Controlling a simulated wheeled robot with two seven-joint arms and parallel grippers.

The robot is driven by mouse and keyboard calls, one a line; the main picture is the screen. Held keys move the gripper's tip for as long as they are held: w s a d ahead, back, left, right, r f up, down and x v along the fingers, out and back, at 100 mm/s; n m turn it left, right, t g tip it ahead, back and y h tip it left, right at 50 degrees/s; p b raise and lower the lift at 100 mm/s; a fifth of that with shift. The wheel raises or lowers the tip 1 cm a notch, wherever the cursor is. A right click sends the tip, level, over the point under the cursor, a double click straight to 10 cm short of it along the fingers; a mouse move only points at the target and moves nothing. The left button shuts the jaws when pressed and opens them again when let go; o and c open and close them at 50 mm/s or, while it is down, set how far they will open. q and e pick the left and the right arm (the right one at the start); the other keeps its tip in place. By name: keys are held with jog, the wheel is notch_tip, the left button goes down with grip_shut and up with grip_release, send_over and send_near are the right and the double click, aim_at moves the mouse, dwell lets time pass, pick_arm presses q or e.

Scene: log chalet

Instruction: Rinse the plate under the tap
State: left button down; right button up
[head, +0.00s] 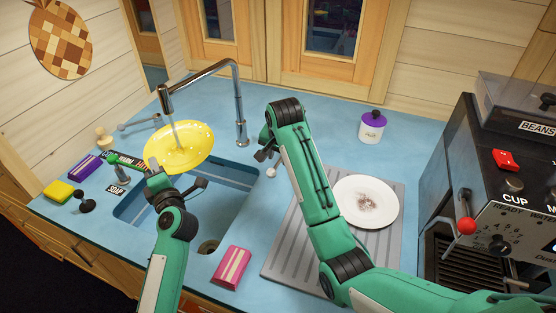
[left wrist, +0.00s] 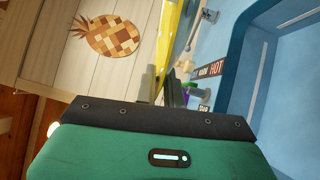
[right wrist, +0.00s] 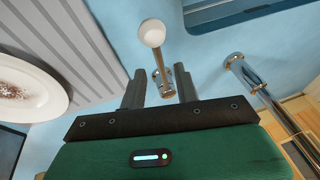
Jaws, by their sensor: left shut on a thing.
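A yellow plate (head: 190,157) is tilted under the spout of the chrome tap (head: 200,75), above the sink basin (head: 137,208). A thin pale stream seems to run from the spout onto it. My left gripper (head: 154,172) is shut on its near rim; the left wrist view shows the plate edge-on (left wrist: 172,45) between the fingers. My right gripper (head: 265,151) is by the white-knobbed lever (head: 271,172). In the right wrist view its fingers (right wrist: 160,88) are apart, either side of the lever's stem, with the white knob (right wrist: 151,33) beyond them; contact is unclear.
A white plate (head: 385,205) with brown residue lies on the grey drainboard (head: 285,250). A pink striped box (head: 232,267) stands at the basin's front edge. A coffee machine (head: 495,190) blocks the right; a purple-lidded jar (head: 372,127) stands behind.

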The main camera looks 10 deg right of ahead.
jog(key=v, duration=0.4)
jog(key=shift+s+r, duration=0.1)
jog(key=shift+r, duration=0.15)
dwell(0.5)
grip_shut()
jog(key=s+d+r+n+t+y, duration=0.1)
jog(key=d+r+n+y, duration=0.2)
jog(key=d+n+y, duration=1.1)
jog(key=w+a+f+n+h, duration=0.3)
jog(key=a+f, duration=0.6)
jog(key=a, duration=0.3)
jog(key=shift+f+h, duration=0.15)
jog(key=shift+h, duration=0.25)
